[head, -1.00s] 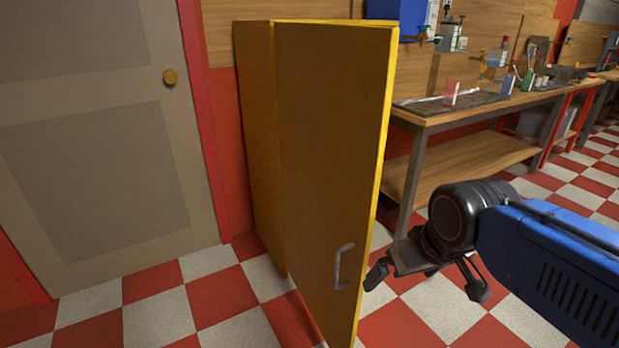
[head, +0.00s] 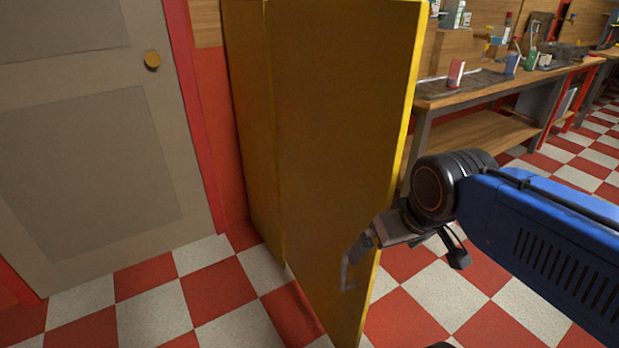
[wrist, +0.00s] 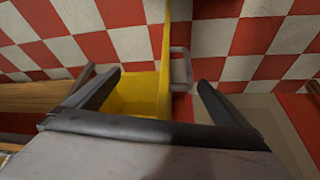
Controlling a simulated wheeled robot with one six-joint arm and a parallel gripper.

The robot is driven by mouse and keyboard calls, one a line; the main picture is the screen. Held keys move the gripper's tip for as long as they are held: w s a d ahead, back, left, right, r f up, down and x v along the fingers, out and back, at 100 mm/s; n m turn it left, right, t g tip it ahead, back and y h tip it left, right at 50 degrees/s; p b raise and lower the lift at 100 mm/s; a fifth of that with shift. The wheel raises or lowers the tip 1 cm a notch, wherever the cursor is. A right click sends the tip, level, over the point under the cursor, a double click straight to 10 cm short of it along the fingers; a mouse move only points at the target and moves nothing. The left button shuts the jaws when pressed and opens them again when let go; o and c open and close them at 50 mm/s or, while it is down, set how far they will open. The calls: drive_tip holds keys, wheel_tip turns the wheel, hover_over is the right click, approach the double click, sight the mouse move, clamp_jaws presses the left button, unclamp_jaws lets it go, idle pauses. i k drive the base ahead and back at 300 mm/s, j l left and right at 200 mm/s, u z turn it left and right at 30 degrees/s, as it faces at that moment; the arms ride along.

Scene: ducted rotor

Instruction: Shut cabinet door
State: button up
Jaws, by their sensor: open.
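The yellow cabinet (head: 250,140) stands against the wall with its door (head: 335,130) swung open toward me. The door's grey bar handle (head: 347,274) is low on its face near the free edge. My gripper (head: 411,250) is open and empty at that edge, with one finger overlapping the door face beside the handle's top and the other out to the right. In the wrist view, the door's edge (wrist: 165,60) and the handle (wrist: 181,68) show between the spread fingers of my gripper (wrist: 155,92). I cannot tell whether a finger touches the door.
A grey room door (head: 80,150) with a round knob is at the left. A wooden workbench (head: 490,90) with bottles and tools runs along the wall at the right. Red and white checkered floor (head: 210,300) is clear in front of the cabinet.

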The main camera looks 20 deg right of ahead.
sight(346, 72)
drive_tip(key=k+j, duration=0.15)
drive_tip(key=j, duration=0.25)
drive_tip(key=k+j+z, duration=0.1)
drive_tip(key=j, duration=0.3)
drive_tip(key=k+j, duration=0.25)
drive_tip(key=j+z, duration=0.05)
drive_tip(key=j, duration=0.1)
